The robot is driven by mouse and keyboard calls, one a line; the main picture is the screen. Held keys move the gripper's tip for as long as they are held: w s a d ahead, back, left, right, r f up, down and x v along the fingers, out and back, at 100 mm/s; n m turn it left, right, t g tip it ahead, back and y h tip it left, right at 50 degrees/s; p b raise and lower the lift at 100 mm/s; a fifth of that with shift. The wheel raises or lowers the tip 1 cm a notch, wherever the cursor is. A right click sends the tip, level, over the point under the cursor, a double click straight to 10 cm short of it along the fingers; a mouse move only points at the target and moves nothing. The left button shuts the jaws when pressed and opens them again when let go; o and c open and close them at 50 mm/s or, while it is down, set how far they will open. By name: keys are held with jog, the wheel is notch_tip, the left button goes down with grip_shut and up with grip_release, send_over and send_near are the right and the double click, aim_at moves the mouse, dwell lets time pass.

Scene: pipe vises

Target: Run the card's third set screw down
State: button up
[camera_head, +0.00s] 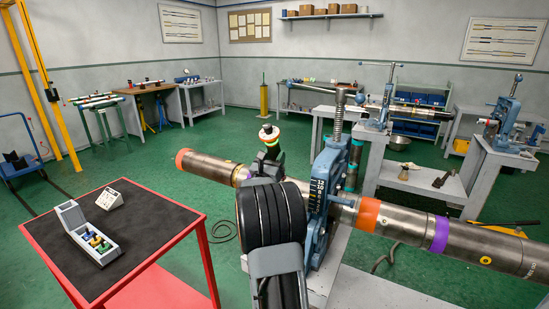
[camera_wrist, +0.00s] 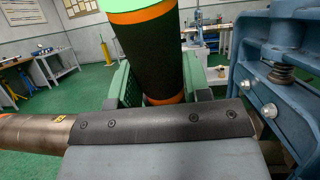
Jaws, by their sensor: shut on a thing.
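My gripper (camera_wrist: 158,88) is shut on a dark tool handle (camera_wrist: 146,50) with orange rings and a light green top. In the head view the tool's pale, orange-ringed top (camera_head: 268,132) stands above the pipe, left of the blue vise (camera_head: 321,190). The tool's lower end is hidden behind my gripper, so I cannot tell whether it touches a screw. The steel pipe (camera_head: 208,168) runs through the vise and has orange, yellow and purple bands. The small white card (camera_head: 109,199) stands on the red cart; its marks are too small to read. No set screw shows clearly.
The red cart (camera_head: 150,238) carries an open grey case (camera_head: 72,216) with several coloured pieces. The vise (camera_wrist: 280,95) is close on the right in the wrist view. Benches with other vises stand behind. Green floor is open between cart and back benches.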

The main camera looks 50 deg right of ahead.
aim_at(270, 149)
jog(key=shift+s+a+r+p, duration=0.1)
jog(key=shift+a+r+p, duration=0.2)
jog(key=shift+r, duration=0.45)
jog(key=shift+s+a+r+p, duration=0.1)
jog(key=shift+a+r+p, duration=0.2)
jog(key=shift+r, duration=0.5)
jog(key=shift+s+a+r+p, duration=0.1)
jog(key=shift+a+r+p, duration=0.2)
jog(key=shift+r, duration=0.45)
jog(key=shift+w+a, duration=0.1)
